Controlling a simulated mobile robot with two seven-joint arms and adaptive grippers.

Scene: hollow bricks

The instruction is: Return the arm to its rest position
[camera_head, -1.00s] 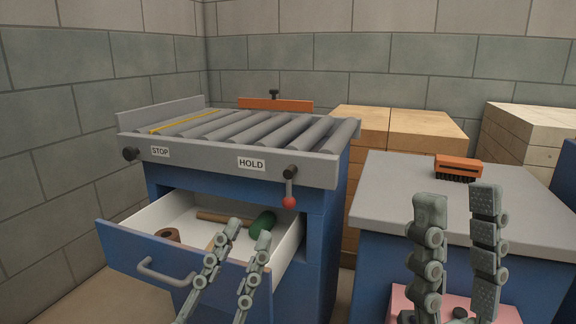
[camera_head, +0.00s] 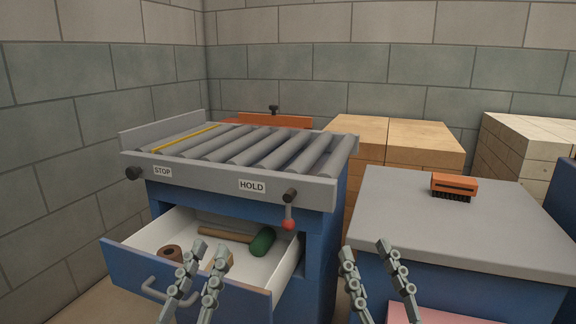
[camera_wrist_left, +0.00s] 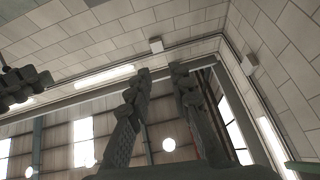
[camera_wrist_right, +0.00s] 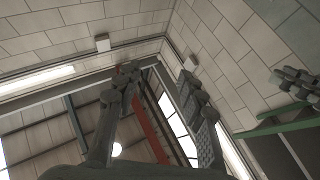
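My left gripper (camera_head: 209,249) is open and empty, pointing up in front of the open drawer (camera_head: 190,283) in the head view. The left wrist view shows the left gripper's fingers (camera_wrist_left: 161,75) apart against wall and ceiling. The right wrist view shows the right gripper's fingers (camera_wrist_right: 157,78) apart with nothing between them.
The open drawer holds a green-headed mallet (camera_head: 262,242) and a brown ring (camera_head: 171,253). The roller bench (camera_head: 232,180) has a red-knobbed lever (camera_head: 289,223). An orange brush (camera_head: 453,187) lies on the grey cabinet top (camera_head: 450,228). Wooden blocks (camera_head: 425,146) stand behind.

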